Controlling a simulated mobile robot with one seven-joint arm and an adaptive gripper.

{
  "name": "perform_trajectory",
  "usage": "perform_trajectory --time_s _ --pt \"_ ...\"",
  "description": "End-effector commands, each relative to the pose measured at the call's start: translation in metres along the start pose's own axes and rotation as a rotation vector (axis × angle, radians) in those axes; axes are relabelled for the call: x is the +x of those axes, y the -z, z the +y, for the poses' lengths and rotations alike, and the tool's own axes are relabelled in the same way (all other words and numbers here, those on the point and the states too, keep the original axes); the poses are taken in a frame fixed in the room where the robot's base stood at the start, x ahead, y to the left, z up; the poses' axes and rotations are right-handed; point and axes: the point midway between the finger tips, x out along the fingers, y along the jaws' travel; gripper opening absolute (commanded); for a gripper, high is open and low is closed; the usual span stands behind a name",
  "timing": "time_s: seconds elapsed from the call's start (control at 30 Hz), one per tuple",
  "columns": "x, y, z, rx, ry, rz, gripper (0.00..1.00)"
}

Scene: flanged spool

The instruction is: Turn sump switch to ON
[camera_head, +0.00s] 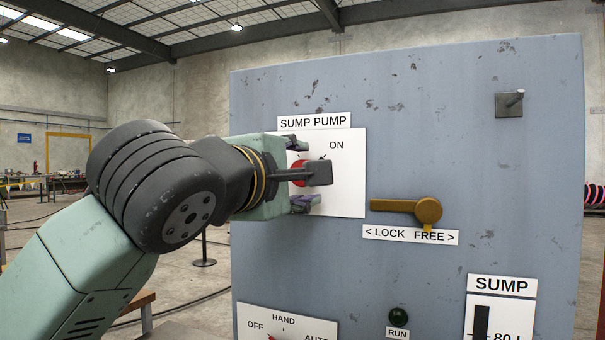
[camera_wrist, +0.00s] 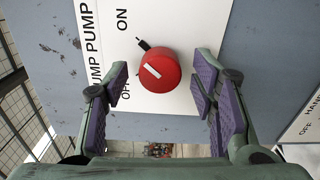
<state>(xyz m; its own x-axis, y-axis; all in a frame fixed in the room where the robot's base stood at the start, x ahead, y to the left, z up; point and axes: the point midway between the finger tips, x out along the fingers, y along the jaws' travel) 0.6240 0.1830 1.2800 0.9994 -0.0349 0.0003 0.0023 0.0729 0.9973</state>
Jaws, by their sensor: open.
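The sump pump switch is a round red knob (camera_wrist: 160,72) with a white mark, on a white plate (camera_head: 345,190) labelled SUMP PUMP, OFF and ON. In the wrist view the mark sits on the knob's left part, nearer the OFF side than the ON word; its exact setting is hard to tell. A small black peg (camera_wrist: 143,45) stands beside the knob toward ON. My gripper (camera_wrist: 161,82) is open, with purple-padded fingers on either side of the knob, apart from it. In the head view my gripper (camera_head: 304,175) hides most of the knob (camera_head: 298,170).
A brass lever (camera_head: 428,210) to the right has its handle pointing left, above a LOCK/FREE label (camera_head: 410,235). A metal peg bracket (camera_head: 509,104) juts out at upper right. Below are a HAND/OFF/AUTO plate (camera_head: 300,322), a dark green RUN lamp (camera_head: 398,317) and a SUMP gauge (camera_head: 500,315).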

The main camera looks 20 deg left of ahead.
Motion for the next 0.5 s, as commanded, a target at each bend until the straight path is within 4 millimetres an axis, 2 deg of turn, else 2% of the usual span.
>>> perform_trajectory --time_s 0.3,0.5 --pt "-0.068 0.001 0.000 0.001 -0.002 0.004 0.52" --pt "-0.096 0.001 0.000 0.001 0.000 0.002 0.52"
